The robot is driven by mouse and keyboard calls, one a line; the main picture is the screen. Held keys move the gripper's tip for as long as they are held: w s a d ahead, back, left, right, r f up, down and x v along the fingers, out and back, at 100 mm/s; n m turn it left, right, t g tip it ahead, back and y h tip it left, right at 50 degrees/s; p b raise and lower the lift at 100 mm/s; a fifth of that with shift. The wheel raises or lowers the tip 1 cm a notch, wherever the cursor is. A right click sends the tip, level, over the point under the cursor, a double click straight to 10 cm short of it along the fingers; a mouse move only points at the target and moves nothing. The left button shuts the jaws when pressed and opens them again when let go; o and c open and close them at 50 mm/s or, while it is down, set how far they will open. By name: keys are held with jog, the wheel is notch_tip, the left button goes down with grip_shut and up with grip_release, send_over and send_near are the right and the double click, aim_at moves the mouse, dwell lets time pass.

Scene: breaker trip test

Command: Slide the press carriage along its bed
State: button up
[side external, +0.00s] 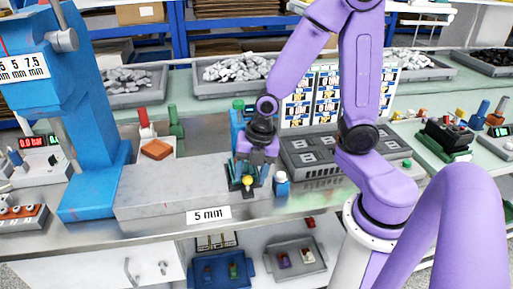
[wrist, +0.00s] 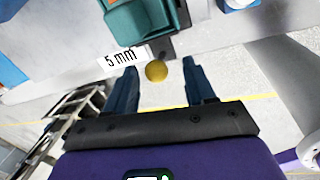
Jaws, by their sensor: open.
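The press carriage is a teal-green block (wrist: 138,18) on the grey bed (side external: 165,190), at the bed's right end in the side view. A yellow ball knob (wrist: 156,71) sticks out from its front and also shows in the side view (side external: 248,181). My gripper (wrist: 159,66) points down with its two dark blue fingers apart, one on each side of the knob. Gaps show between knob and fingers in the wrist view. In the side view my gripper (side external: 245,178) hides much of the carriage.
The blue press frame (side external: 95,120) stands at the bed's left. A "5 mm" label (side external: 209,215) is on the bed's front. A small blue-capped bottle (side external: 281,184) stands close right of my gripper.

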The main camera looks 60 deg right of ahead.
notch_tip(320, 180, up, 17)
jog(key=s+d, duration=0.1)
jog(key=s, duration=0.1)
jog(key=shift+s+d+f, duration=0.15)
jog(key=shift+s+d, duration=0.25)
jog(key=s+a+f+m+g, duration=0.1)
jog(key=s+a+f+m, duration=0.2)
jog(key=s+f+m, duration=0.5)
jog(key=s+m, duration=0.4)
jog(key=shift+s+f+g+h, duration=0.25)
jog(key=shift+f+g+h, duration=0.05)
jog(key=shift+f+h, duration=0.1)
